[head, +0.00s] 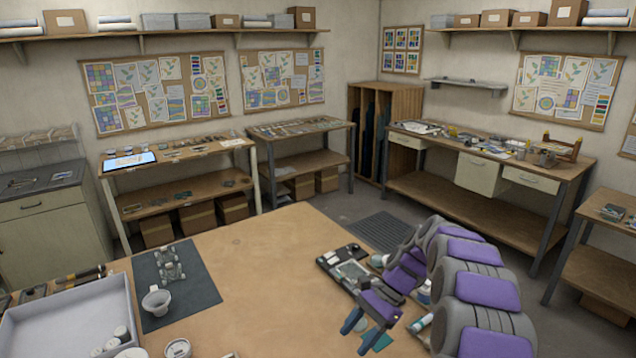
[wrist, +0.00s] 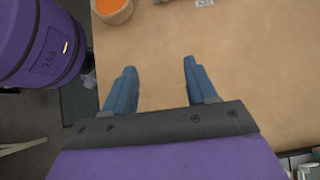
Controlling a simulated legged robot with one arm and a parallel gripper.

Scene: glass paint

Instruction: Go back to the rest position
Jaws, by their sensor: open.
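My gripper (head: 366,330) is purple with two blue fingers, and it hangs over the right part of the wooden table (head: 255,255) in the head view. In the wrist view my gripper (wrist: 160,85) has its fingers apart, with only bare tabletop (wrist: 160,50) seen between them. It holds nothing. My arm covers the right side of the table and hides part of what lies there.
A dark mat (head: 195,290) bears a grey cup (head: 157,301) and small glassy items. A grey tray (head: 60,325) with white jars stands at left. A black tray (head: 345,268) lies near my arm. A bowl of orange paint (wrist: 114,10) shows in the wrist view. The table's middle is clear.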

